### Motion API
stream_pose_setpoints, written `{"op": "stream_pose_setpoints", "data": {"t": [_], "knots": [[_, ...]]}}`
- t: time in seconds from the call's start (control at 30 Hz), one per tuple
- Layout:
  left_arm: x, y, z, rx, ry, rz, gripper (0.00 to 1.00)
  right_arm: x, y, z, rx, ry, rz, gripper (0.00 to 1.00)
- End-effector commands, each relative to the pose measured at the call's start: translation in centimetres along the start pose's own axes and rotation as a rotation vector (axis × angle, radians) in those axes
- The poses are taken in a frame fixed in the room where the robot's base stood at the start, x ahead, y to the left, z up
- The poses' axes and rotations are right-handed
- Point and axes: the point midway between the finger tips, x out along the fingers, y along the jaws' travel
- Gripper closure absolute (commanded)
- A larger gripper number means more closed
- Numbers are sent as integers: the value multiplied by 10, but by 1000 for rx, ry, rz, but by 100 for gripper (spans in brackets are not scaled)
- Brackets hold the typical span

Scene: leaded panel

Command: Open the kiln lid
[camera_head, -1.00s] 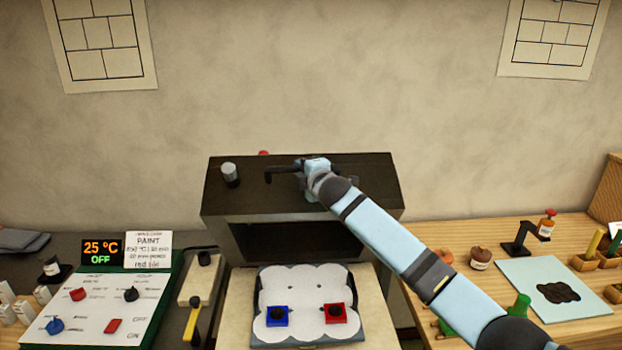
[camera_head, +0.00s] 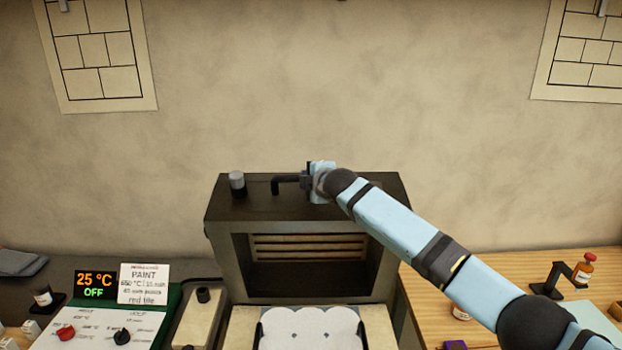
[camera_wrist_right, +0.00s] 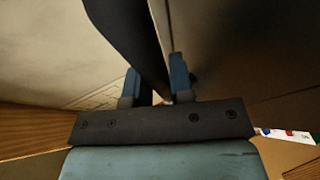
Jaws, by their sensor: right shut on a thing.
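The kiln (camera_head: 222,260) is a dark box behind the workbench with a wide opening facing me. Pale horizontal bars show on the back wall inside it. Its dark top (camera_head: 345,208) carries a black bar handle (camera_head: 287,180) and a grey-capped knob (camera_head: 237,184). My right gripper (camera_head: 308,180) is at the right part of the handle, shut on it. In the right wrist view a dark bar (camera_wrist_right: 132,38) runs between the two blue fingers (camera_wrist_right: 156,85). The gripper hides part of the handle. How far the lid is raised is hard to tell. My left gripper is not in view.
In front of the kiln is a white scalloped pad (camera_head: 310,328). At left are a control panel (camera_head: 100,330), a display (camera_head: 95,285) reading 25 °C OFF, and a paint card (camera_head: 143,284).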

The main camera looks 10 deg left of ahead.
Motion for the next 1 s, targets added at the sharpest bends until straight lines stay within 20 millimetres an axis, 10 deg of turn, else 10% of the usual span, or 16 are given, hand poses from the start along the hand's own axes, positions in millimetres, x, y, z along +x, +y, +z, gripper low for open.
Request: {"op": "stream_pose_setpoints", "data": {"t": [0.3, 0.33, 0.43, 1.0], "knots": [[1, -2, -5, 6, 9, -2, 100, 0, 0, 0, 3, 0, -1, 100], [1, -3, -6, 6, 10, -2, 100, 0, 0, 0, 3, 0, -1, 74], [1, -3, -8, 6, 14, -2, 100, 0, -1, 0, 2, 0, -1, 54], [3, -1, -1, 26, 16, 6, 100, -28, -2, 1, 0, 1, 1, 54]]}}
